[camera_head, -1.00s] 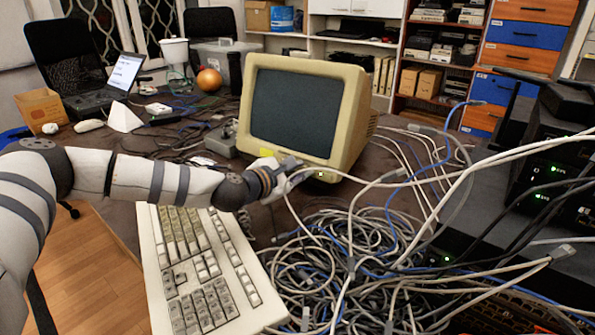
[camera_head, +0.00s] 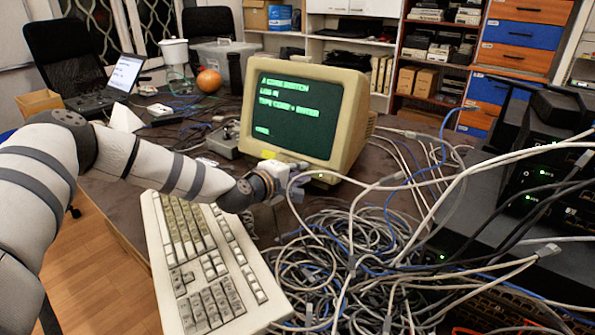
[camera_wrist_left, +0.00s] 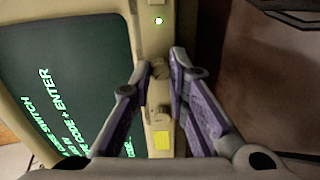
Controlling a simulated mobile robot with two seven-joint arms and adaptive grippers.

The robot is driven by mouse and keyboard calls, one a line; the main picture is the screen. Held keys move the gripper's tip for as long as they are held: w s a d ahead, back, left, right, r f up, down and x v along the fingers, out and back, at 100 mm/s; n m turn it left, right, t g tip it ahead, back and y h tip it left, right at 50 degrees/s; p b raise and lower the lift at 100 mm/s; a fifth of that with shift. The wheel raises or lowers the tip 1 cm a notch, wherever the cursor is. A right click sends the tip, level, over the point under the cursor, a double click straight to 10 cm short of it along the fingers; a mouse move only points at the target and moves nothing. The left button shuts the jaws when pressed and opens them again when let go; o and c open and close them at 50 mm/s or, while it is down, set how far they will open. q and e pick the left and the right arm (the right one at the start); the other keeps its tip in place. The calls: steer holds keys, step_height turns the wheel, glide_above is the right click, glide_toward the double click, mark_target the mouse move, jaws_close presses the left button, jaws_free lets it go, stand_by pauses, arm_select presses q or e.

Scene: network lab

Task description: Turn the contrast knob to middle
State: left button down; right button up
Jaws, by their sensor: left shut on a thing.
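The beige monitor (camera_head: 349,125) stands on the table, its screen (camera_head: 290,110) lit with green text. My left gripper (camera_head: 293,180) is at the lower front bezel of the monitor. In the left wrist view my left gripper (camera_wrist_left: 161,65) is shut on a small beige knob (camera_wrist_left: 159,93) on the bezel, its fingers on either side. The knob's marking and setting cannot be read. A yellow label (camera_wrist_left: 162,140) and a lit green light (camera_wrist_left: 158,20) are on the same bezel. My right gripper is not in view.
A beige keyboard (camera_head: 208,268) lies in front of the monitor, below my left arm. A tangle of cables (camera_head: 340,265) fills the table to the right of it. Black network equipment (camera_head: 540,175) with green lights stands at the right.

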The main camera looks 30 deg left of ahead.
arm_select(q)
steer(key=m+p, duration=0.1)
steer(key=m, duration=0.4)
steer(key=shift+r+m, duration=0.15)
steer(key=shift+m, duration=0.15)
steer(key=shift+m+p, duration=0.45)
steer(key=shift+m, duration=1.55)
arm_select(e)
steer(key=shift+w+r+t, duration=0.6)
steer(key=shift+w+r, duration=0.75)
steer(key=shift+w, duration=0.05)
arm_select(q)
steer(key=shift+f, duration=0.2)
steer(key=c, duration=1.5)
jaws_free()
steer(key=v, duration=1.2)
steer(key=shift+s+a, duration=0.1)
